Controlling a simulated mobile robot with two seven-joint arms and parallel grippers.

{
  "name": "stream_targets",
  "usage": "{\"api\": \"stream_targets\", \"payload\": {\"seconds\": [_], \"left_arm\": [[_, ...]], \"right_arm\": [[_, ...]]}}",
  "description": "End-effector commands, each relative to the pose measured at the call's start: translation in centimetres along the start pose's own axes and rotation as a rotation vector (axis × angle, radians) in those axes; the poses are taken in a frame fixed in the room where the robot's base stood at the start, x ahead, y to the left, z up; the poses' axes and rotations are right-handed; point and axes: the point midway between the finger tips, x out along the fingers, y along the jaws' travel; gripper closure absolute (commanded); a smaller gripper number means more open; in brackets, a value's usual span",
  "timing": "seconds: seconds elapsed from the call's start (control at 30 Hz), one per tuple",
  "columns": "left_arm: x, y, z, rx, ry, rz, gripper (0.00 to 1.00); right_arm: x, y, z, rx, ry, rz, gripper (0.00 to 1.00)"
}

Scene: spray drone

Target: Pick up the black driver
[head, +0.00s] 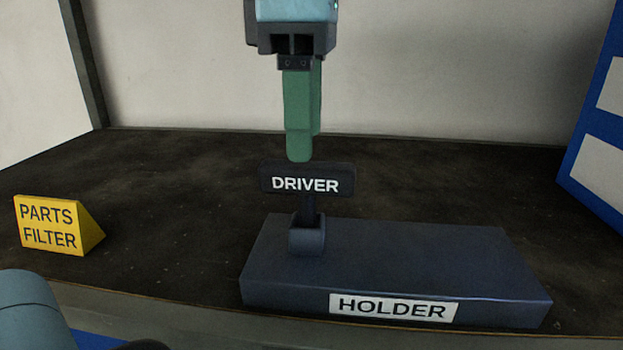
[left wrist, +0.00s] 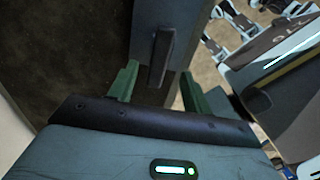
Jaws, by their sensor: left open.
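The black driver (head: 307,184) has a wide T-shaped handle labelled DRIVER. It stands upright in a socket at the left part of the dark blue-grey holder (head: 420,262), which has a HOLDER label on its front. My left gripper (head: 300,157) points down from the top, its green fingertips just above the handle in the head view. In the left wrist view the two green fingers (left wrist: 157,82) are apart, and the dark driver handle (left wrist: 161,55) shows in line with the gap between them. The gripper is open and holds nothing. My right gripper is not in view.
A yellow wedge block labelled PARTS FILTER (head: 55,226) sits on the dark table (head: 180,190) at the left. A blue frame with white panels (head: 595,150) stands at the right edge. The table behind the holder is clear up to the pale wall.

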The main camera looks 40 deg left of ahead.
Motion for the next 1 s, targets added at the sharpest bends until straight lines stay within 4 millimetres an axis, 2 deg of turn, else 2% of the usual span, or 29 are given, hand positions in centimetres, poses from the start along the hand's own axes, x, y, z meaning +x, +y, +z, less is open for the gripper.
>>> {"api": "stream_targets", "payload": {"seconds": [0.13,0.37,0.7,1.0], "left_arm": [[1.7,0.0,0.0,0.000,0.001,-0.004,0.51],[2.4,0.0,0.0,0.000,0.000,-0.002,0.51],[6.6,-0.1,-0.1,-0.001,-0.001,-0.003,0.51],[7.2,-0.1,-0.1,-0.002,-0.001,0.000,0.51]], "right_arm": [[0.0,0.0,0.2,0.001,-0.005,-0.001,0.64],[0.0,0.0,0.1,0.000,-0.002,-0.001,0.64],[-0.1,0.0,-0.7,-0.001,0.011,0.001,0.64],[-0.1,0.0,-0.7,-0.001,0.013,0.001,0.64]]}}
